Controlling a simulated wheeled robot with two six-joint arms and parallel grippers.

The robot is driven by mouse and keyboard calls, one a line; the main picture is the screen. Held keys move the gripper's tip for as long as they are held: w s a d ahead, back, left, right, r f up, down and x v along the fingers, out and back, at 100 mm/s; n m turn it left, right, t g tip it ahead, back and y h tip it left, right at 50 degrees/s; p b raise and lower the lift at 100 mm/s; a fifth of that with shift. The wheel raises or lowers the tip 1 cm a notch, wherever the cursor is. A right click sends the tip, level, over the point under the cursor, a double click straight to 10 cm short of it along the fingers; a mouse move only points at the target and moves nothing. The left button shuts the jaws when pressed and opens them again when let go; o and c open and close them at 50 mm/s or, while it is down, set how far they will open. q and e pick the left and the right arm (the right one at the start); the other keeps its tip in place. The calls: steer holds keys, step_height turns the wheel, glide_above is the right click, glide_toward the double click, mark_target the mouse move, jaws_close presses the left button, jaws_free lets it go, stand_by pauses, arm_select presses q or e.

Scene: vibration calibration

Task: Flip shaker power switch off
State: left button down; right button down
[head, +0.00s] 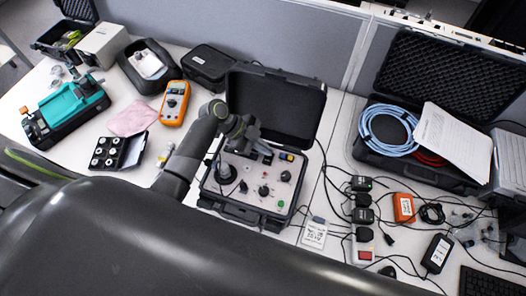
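The shaker unit appears to be the open black case (241,209) in the middle of the table, with a light grey control panel (240,196) of knobs and connectors. Its lid stands raised behind it. A round black part (225,173) sits at the panel's left. A small blue and orange part (286,157) is at its back right. I cannot make out which part is the power switch or its position. My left gripper (264,150) is over the back of the panel, pointing down; its fingers are too small and dark to judge. My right gripper is not in view.
An orange multimeter (174,103), pink cloth (128,119) and teal device (75,104) lie left. Right are black adapters with cables (362,199), an orange box (403,208) and an open case with blue hose (388,131). A labelled card (314,235) lies beside the shaker case.

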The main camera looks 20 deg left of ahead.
arm_select(q)
steer(key=shift+s+r, duration=0.1)
steer(key=shift+s, duration=0.3)
steer(key=shift+p, duration=0.3)
steer(key=shift+s, duration=0.7)
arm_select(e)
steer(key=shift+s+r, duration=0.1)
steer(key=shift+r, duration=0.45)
arm_select(q)
steer(key=shift+w, duration=0.1)
